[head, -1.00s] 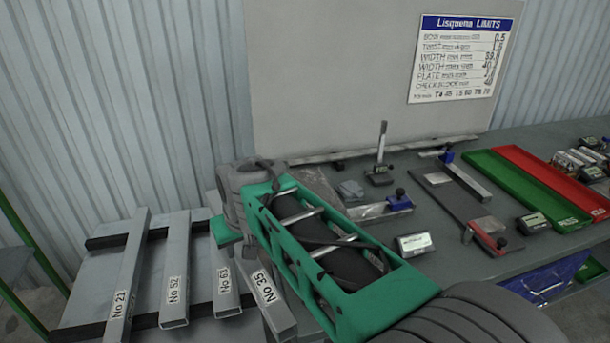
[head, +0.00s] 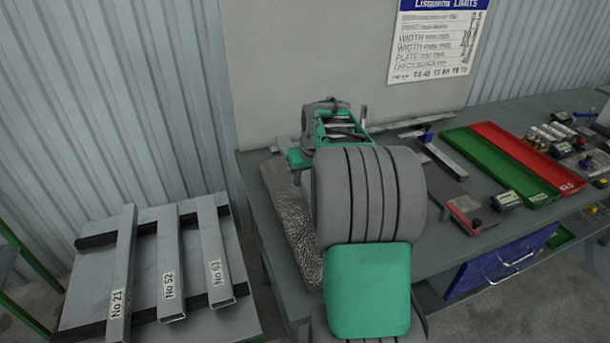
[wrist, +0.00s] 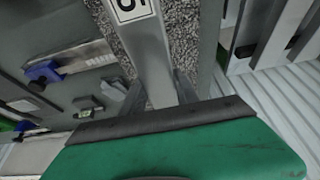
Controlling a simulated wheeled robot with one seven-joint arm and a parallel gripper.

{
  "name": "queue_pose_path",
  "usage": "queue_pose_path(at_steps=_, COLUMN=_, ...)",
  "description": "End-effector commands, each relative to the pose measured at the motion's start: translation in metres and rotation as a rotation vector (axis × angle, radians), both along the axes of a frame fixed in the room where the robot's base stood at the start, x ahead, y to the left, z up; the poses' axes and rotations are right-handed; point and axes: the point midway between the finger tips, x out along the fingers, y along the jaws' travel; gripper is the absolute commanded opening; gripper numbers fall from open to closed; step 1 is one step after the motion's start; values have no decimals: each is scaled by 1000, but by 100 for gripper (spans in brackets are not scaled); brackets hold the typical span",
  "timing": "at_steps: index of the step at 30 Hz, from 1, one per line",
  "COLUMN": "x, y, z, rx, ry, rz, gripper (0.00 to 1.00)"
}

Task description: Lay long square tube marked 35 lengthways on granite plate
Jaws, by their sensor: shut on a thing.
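The long square tube (wrist: 152,48) is grey, with a white label of which a 5 shows in the wrist view. My gripper (wrist: 158,96) is shut on it. The tube runs away from the jaws over the speckled granite plate (wrist: 184,25), roughly along its length. I cannot tell whether it touches the plate. In the head view the granite plate (head: 290,215) lies at the left end of the bench, partly covered by my arm. My arm hides most or all of the held tube and the jaws there.
Tubes No 21 (head: 122,265), No 52 (head: 169,265) and No 63 (head: 212,250) lie on dark bars of the left stand. A green tray (head: 490,160) and a red tray (head: 530,160) lie right on the bench. A back panel (head: 300,60) rises behind.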

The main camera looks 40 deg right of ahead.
Motion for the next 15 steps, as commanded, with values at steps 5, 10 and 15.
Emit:
queue_pose_path(at_steps=5, x=-1, y=0, z=1, rx=-2, ry=-4, rz=0, gripper=0)
queue_pose_path(at_steps=10, x=-2, y=1, z=-9, rx=-1, ry=-3, rz=0, gripper=0)
queue_pose_path(at_steps=15, x=-2, y=1, z=-27, rx=-1, ry=-4, rz=0, gripper=0)
